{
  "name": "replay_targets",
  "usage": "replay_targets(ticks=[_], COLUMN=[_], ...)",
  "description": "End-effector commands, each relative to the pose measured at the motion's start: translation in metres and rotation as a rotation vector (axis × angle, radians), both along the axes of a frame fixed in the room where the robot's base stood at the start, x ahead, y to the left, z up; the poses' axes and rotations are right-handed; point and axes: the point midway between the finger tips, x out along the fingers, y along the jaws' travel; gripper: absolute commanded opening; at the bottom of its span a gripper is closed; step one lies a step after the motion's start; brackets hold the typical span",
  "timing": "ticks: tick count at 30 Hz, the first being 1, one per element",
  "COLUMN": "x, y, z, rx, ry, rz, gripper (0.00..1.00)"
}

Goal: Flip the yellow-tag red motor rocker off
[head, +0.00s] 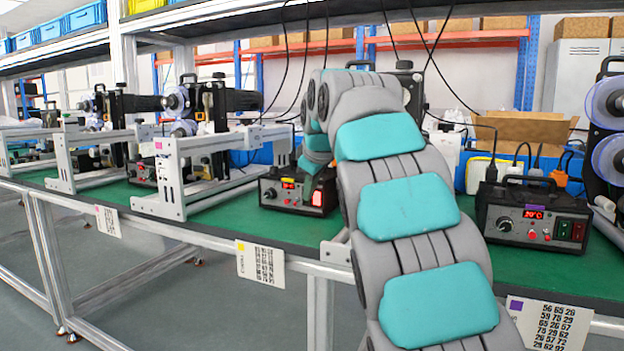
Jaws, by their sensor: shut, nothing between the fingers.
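The yellow tag (240,246) is on a white printed label (262,264) on the bench's front edge. Above and behind it stands a black control box (285,207) with a lit red display (289,185) and knobs. A red rocker (317,198) shows on the right part of its front. I cannot tell which way it is tilted. My grey and teal arm rises from the lower right, bends over and comes down at the box. The near links cover the box's right end. My gripper's fingers cannot be made out behind the arm.
A similar control box (533,216) with a green and a red rocker stands right, above a purple-tag label (548,322). A pink-tag label (108,221) is at left. White metal frames (185,185) stand left of the middle box. Cables hang above.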

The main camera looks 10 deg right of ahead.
Motion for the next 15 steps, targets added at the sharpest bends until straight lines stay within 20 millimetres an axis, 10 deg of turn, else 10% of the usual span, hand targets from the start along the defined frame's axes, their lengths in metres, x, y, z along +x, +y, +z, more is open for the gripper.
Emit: replay_targets(ticks=[15], x=[0.040], y=[-0.008], z=[-0.029], rx=[0.000], ry=[0.000], rz=[0.000], gripper=[0.00])
